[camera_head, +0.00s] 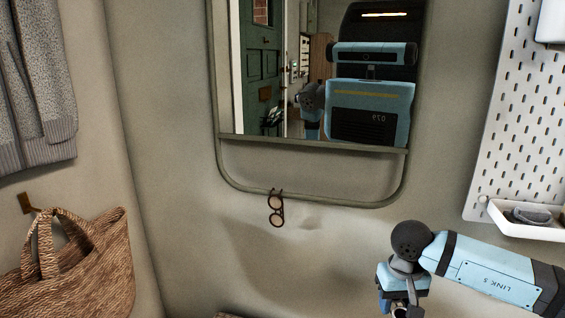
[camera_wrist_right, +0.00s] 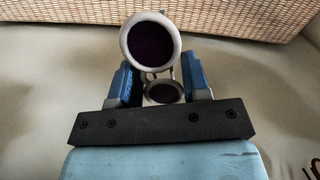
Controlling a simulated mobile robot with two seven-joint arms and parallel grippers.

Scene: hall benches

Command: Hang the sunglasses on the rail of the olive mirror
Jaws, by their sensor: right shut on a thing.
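Sunglasses with a pale frame and dark purple lenses (camera_wrist_right: 151,43) are between the blue fingers of my right gripper (camera_wrist_right: 160,80), which is shut on them. One lens sticks out beyond the fingers; the other shows between them. In the head view my right gripper (camera_head: 402,303) is at the bottom, below and right of the olive mirror (camera_head: 312,144), its fingertips largely cut off. The mirror's olive rail (camera_head: 340,203) curves below the glass. The held sunglasses are apart from it. My left gripper is not in view.
Another pair of glasses, with brownish lenses (camera_head: 276,209), hangs on the rail left of its middle. The rail to their right is bare. A white pegboard (camera_head: 510,110) with a tray (camera_head: 530,228) is at right; a woven bag (camera_head: 85,265) and grey garment (camera_head: 35,90) hang left.

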